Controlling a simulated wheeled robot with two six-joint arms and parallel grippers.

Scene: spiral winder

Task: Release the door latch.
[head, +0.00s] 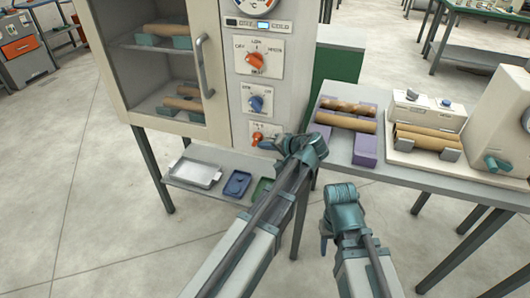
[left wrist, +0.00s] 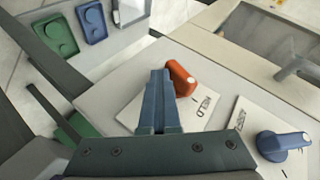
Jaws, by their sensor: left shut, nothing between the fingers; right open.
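The door latch looks to be the small red lever (head: 257,137), lowest on the cabinet's control panel. In the left wrist view this red lever (left wrist: 182,78) sits on a white plate (left wrist: 205,108) marked "HELD". My left gripper (head: 267,146) is at the panel beside the lever. In the left wrist view its blue fingers (left wrist: 158,78) are together, empty, and right next to the lever; whether they touch it I cannot tell. The cabinet door (head: 128,75) is shut, with a grey handle (head: 203,65). My right gripper (head: 326,236) hangs open and empty, away from the panel.
Above the lever are a blue knob (head: 256,103) and a larger orange-red knob (head: 255,61). A shelf (head: 215,165) below holds a metal tray and coloured trays. At right, a table (head: 385,170) carries wooden rolls on a purple stand (head: 366,146) and a machine (head: 497,120).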

